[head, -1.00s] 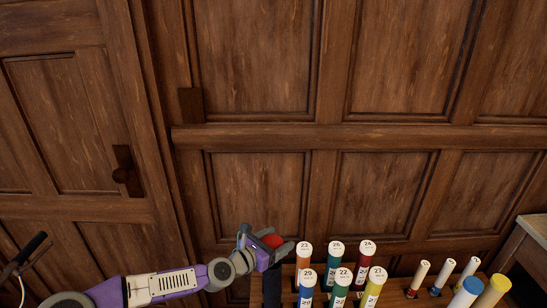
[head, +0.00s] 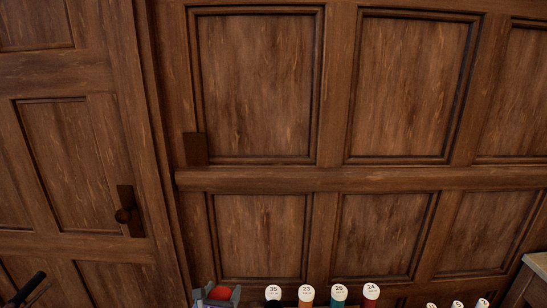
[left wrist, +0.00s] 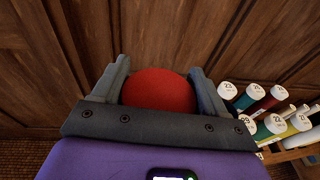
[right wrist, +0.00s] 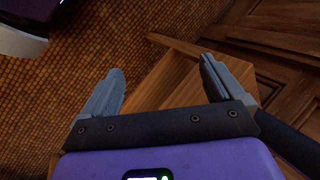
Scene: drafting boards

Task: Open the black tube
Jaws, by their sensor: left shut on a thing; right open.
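The black tube (head: 273,295) shows at the bottom edge of the head view, with a white round end marked 35; most of its body is cut off. My left gripper (head: 216,295) is left of it, apart from it, at the bottom edge. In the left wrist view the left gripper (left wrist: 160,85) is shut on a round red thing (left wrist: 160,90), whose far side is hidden. My right gripper (right wrist: 162,85) shows only in its own wrist view, open, with nothing between its fingers, above a wooden surface (right wrist: 165,110).
Several numbered tubes stand right of the black one, among them an orange one (head: 306,295) and a green one (head: 338,295). They also stand close to the right of the left gripper in its wrist view (left wrist: 270,105). A panelled wooden wall (head: 260,90) is behind.

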